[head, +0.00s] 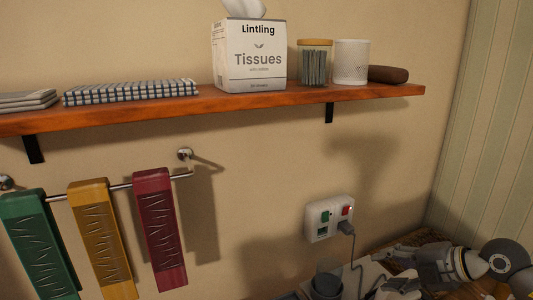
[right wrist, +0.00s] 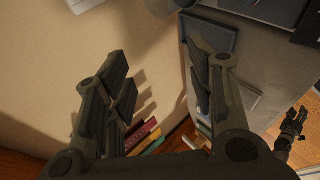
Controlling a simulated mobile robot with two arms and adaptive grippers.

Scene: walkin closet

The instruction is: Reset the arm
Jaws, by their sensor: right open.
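My right gripper (head: 396,270) is at the lower right of the head view, with its arm coming in from the right. It is below and to the right of the wall outlet. In the right wrist view its two dark fingers (right wrist: 158,58) stand wide apart with nothing between them. A dark gripper-like shape (right wrist: 291,124) at the right edge of the right wrist view looks like my left gripper; its jaws are too small to read. My left arm does not show in the head view.
A wooden shelf (head: 215,106) holds a tissue box (head: 250,58), a jar (head: 315,64), a white cup (head: 351,62) and folded cloths (head: 130,91). Green, yellow and red hangings (head: 160,230) hang from a rail. A wall outlet (head: 329,218) has a plugged cord near my right gripper.

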